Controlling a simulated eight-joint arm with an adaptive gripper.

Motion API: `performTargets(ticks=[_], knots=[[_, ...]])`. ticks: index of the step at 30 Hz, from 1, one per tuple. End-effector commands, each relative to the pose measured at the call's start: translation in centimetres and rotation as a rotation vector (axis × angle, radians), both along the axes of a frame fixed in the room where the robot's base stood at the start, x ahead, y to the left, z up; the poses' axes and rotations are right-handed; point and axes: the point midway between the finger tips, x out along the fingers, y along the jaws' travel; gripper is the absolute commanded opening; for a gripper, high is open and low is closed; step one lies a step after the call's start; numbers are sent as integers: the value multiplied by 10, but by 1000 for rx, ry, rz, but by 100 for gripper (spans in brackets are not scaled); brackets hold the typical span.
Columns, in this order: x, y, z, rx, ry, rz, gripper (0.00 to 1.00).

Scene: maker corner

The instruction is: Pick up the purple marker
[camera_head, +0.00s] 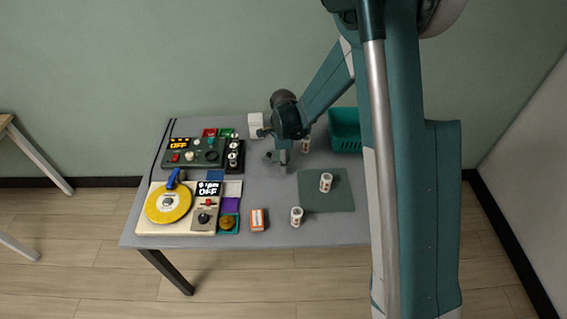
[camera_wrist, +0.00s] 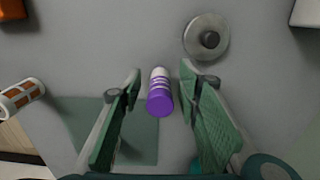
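The purple marker (camera_wrist: 160,98) shows in the wrist view as a short purple cylinder with pale stripes and a whitish far end. It lies between the two green fingers of my gripper (camera_wrist: 159,78). The fingers are open, with a visible gap on each side of the marker. In the head view my gripper (camera_head: 279,157) is low over the middle of the grey table (camera_head: 270,190). I cannot make out the marker in that view.
A grey disc with a dark knob (camera_wrist: 207,38) lies just beyond the right finger. White-and-brown cylinders (camera_head: 326,182) stand on and near the dark green mat (camera_head: 340,202). Control panels (camera_head: 205,157), a yellow disc (camera_head: 180,208) and an orange box (camera_head: 258,219) crowd the left. A green bin (camera_head: 345,131) is behind.

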Motion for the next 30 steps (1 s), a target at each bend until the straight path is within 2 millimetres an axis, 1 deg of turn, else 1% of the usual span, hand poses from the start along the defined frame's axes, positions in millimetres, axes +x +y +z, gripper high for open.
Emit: performTargets(ticks=[12,13,19,30], knots=[[0,0,0,0,0,0,34],[0,0,0,0,0,0,33],[0,0,0,0,0,0,6],[0,0,1,0,0,0,6]])
